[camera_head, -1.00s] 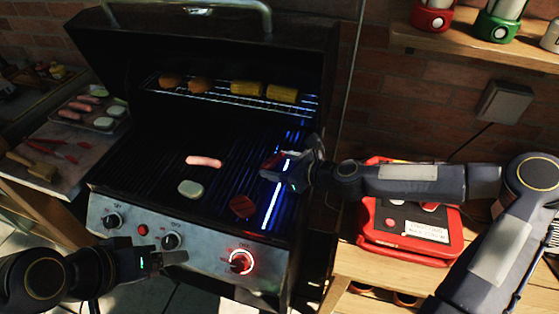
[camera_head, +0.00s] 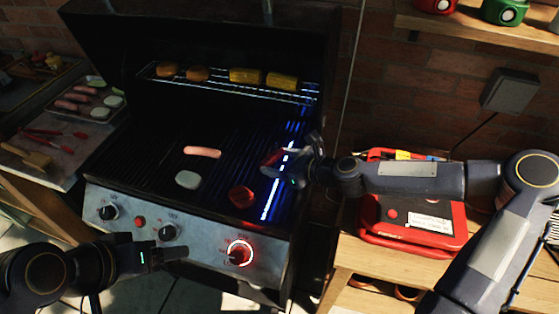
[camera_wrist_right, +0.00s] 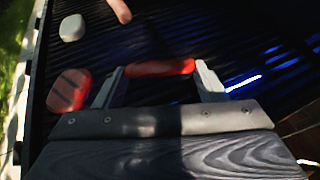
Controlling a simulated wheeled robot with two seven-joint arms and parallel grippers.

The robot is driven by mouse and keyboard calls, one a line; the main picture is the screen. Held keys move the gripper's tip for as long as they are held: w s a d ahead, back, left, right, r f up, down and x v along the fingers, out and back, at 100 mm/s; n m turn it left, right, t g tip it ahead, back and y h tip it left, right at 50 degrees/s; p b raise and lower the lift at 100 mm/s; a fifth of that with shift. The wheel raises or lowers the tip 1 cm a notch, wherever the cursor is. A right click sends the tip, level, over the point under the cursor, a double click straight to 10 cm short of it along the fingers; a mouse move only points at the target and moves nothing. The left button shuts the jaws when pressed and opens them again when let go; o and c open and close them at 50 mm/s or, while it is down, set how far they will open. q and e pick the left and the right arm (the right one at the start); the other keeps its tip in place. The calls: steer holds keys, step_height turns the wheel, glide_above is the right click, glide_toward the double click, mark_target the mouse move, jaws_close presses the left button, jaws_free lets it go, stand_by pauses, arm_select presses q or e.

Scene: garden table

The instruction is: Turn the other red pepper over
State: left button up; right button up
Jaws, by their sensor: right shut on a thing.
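My right gripper (camera_head: 279,160) is shut on a red pepper (camera_head: 268,157) above the right part of the grill grate (camera_head: 150,147). In the right wrist view the held pepper (camera_wrist_right: 160,67) spans between the two fingers of the gripper (camera_wrist_right: 162,78) and shows as a narrow edge. Another red pepper (camera_head: 241,196) lies on the grate nearer the front; it shows dark marks in the right wrist view (camera_wrist_right: 69,90). My left gripper (camera_head: 168,254) is in front of the grill's control panel, its opening unclear.
A sausage (camera_head: 202,152) and a pale round slice (camera_head: 187,180) lie on the grate left of the peppers. Corn (camera_head: 280,80) and browned pieces (camera_head: 197,74) sit on the upper rack (camera_head: 220,92). A red case (camera_head: 412,230) stands on the wooden shelf at right.

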steer(key=shift+f+b, duration=0.55)
steer(key=shift+f, duration=0.2)
steer(key=o, duration=1.1)
steer(key=shift+r, duration=0.1)
steer(key=shift+d, duration=0.1)
steer(key=v, duration=0.6)
steer(key=shift+s+d+r, duration=0.4)
steer(key=shift+s+d, duration=0.15)
steer(key=shift+s, duration=0.05)
